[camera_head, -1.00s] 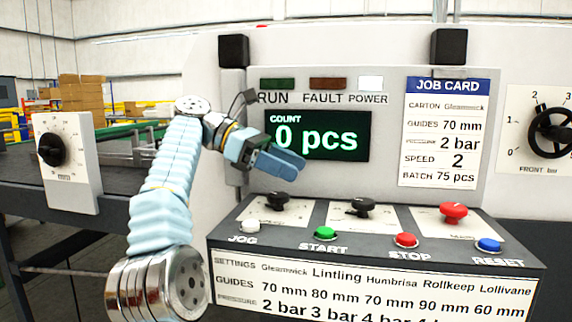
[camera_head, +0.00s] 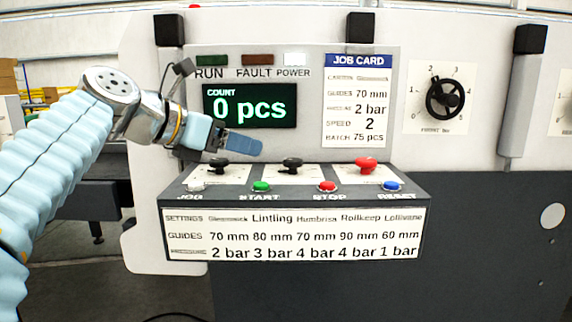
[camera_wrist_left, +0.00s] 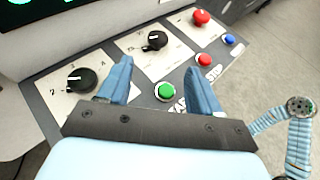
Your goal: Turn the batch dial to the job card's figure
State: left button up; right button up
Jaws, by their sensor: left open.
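The job card (camera_head: 357,100) on the upright panel reads batch 75 pcs and speed 2. The count display (camera_head: 249,106) shows 0 pcs. The sloped console has a left black knob (camera_head: 218,166), a middle black knob (camera_head: 291,163) and a red knob (camera_head: 366,164); which is the batch dial I cannot read. My left gripper (camera_head: 243,145) is open and empty, above the left half of the console. In the left wrist view its fingers (camera_wrist_left: 160,78) are apart, with the left knob (camera_wrist_left: 80,79) to their left and the middle knob (camera_wrist_left: 154,40) beyond them. My right gripper is out of view.
Below the knobs are a white jog button (camera_head: 194,186), green start button (camera_head: 261,186), red stop button (camera_head: 327,186) and blue reset button (camera_head: 392,185). A settings table (camera_head: 292,234) covers the console's front. A front pressure handwheel (camera_head: 446,98) is at right.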

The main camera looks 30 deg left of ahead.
aim_at(293, 160)
pick_arm(q)
jog(key=x, duration=1.3)
jog(key=shift+w+f+p, duration=0.15)
jog(key=shift+w+p, duration=0.2)
jog(key=shift+c, duration=0.3)
jog(key=c, duration=0.9)
jog(key=shift+m+h, duration=0.3)
jog(key=shift+h, duration=0.1)
jog(key=m+g+h, duration=0.1)
jog(key=m+h, duration=0.2)
jog(key=m+g+h, duration=0.1)
jog(key=shift+w+a+m+g+h, duration=0.25)
jog(key=shift+a+m+g+h, duration=0.05)
jog(key=shift+h, duration=0.1)
jog(key=shift+w+a+m+g+h, duration=0.1)
jog(key=shift+m+g+h, duration=1.2)
jog(key=shift+m+g, duration=0.55)
